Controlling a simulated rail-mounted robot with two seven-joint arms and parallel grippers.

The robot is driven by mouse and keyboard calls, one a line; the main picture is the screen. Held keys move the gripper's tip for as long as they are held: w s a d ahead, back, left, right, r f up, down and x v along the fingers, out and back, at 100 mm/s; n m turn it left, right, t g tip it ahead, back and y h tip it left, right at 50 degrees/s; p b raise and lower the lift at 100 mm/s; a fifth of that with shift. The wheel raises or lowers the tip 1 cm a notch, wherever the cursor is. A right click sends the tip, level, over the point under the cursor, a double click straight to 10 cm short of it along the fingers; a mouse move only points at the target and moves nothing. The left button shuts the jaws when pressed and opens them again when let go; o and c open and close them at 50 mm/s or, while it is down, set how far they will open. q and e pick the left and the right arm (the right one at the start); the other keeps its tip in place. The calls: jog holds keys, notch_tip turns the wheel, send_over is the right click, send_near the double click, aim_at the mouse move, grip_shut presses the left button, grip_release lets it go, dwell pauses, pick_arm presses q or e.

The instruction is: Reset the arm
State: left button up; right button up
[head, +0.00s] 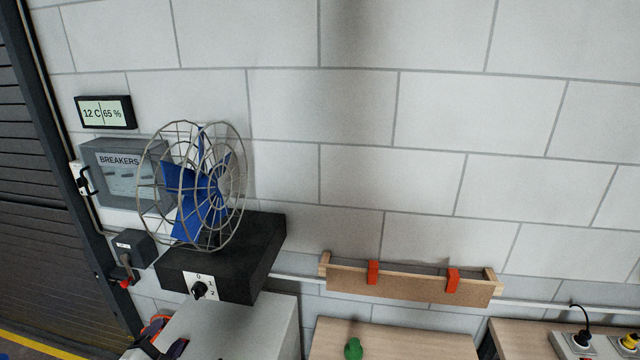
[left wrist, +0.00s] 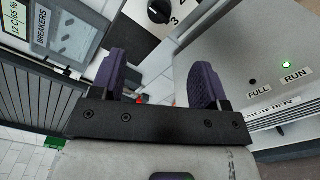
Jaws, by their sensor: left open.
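My left gripper (left wrist: 158,78) shows in the left wrist view with its two dark purple fingers well apart and nothing between them. In the head view only a small part of what looks like my left arm and gripper (head: 165,340) shows at the bottom left edge, beside the pale box under the fan. Its fingertips cannot be made out there. My right gripper is in neither view.
A caged fan (head: 205,190) stands on a black base with a knob (head: 199,290). The pale humidifier (left wrist: 245,60), its RUN light green, is close right of the fingers. The breakers box (head: 125,172) and a wooden rack (head: 410,285) are on the wall.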

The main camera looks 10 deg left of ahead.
pick_arm(q)
jog(key=s+d+m+g+y+p, duration=0.1)
jog(key=s+d+m+g+p, duration=0.4)
jog(key=s+d+m+g, duration=1.15)
jog(key=s+d+f+m, duration=0.2)
jog(key=s+m, duration=0.1)
jog(key=s, duration=0.3)
jog(key=s+d+f+m+t+p, duration=0.1)
jog(key=s+d+f+m, duration=0.1)
jog(key=s, duration=0.5)
jog(key=s+d+f+m+t+p, duration=0.1)
jog(key=s+d+f+m, duration=0.1)
jog(key=s+m, duration=0.2)
jog(key=s, duration=0.2)
jog(key=shift+s+f+h, duration=0.15)
jog(key=shift+s+h, duration=0.15)
jog(key=shift+h, duration=0.1)
jog(key=shift+c, duration=0.4)
